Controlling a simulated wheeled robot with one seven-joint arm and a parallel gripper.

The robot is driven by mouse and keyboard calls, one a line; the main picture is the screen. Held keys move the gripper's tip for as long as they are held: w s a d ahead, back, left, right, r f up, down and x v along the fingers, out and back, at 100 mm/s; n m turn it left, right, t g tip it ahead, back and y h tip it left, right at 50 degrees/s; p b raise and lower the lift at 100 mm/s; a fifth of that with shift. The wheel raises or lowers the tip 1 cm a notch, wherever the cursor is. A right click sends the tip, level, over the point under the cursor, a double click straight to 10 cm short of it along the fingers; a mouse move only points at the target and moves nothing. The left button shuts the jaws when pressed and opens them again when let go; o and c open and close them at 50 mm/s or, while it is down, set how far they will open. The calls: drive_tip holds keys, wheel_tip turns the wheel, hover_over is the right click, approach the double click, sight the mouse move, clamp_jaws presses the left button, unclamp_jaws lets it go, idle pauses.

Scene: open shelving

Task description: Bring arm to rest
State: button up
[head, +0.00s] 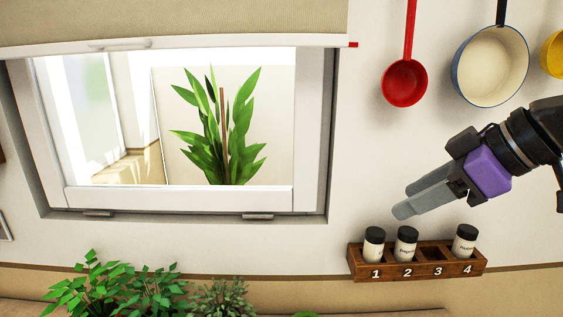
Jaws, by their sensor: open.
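My gripper (408,202) is at the right in the head view, on the end of my black arm with a purple section behind the fingers. Its grey fingers point left and slightly down. I see the fingers mostly from the side, and they look open with nothing between them. The fingertips appear above the wooden rack (437,270), apart from the jars in it; the depth between them is hard to tell.
The rack has numbered slots. Black-lidded jars stand in slot 1 (374,243), slot 2 (406,244) and slot 4 (465,240); slot 3 is empty. A red ladle (404,84) and a pan (490,66) hang above. Green plants (130,285) stand at lower left, below a window (180,198).

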drive_tip(key=w+a+r+m+t+y, duration=0.2)
drive_tip(key=w+r+m+t+y, duration=0.3)
drive_tip(key=t, duration=0.4)
drive_tip(key=s+d+f+m+t+h, duration=0.35)
drive_tip(key=s+f+m+h, duration=0.3)
drive_tip(key=f, duration=0.25)
drive_tip(key=s+d+f+m+t+h, duration=0.3)
drive_tip(key=s+d+f+m+h, duration=0.15)
drive_tip(key=s+f+h, duration=0.35)
drive_tip(key=s+a+f+n+g+y, duration=0.1)
drive_tip(key=s+a+f+n+g, duration=0.1)
drive_tip(key=s+f, duration=0.4)
drive_tip(key=s+a+f+n+g+y, duration=0.1)
drive_tip(key=s+a+f+g, duration=0.1)
drive_tip(key=s+f, duration=0.5)
drive_tip(key=s+a+f+n+g+y, duration=0.1)
drive_tip(key=s+f, duration=0.6)
drive_tip(key=s, duration=0.9)
drive_tip(key=shift+a+n+g+y, duration=0.35)
drive_tip(key=shift+a+n+g, duration=0.4)
drive_tip(key=shift+g, duration=0.4)
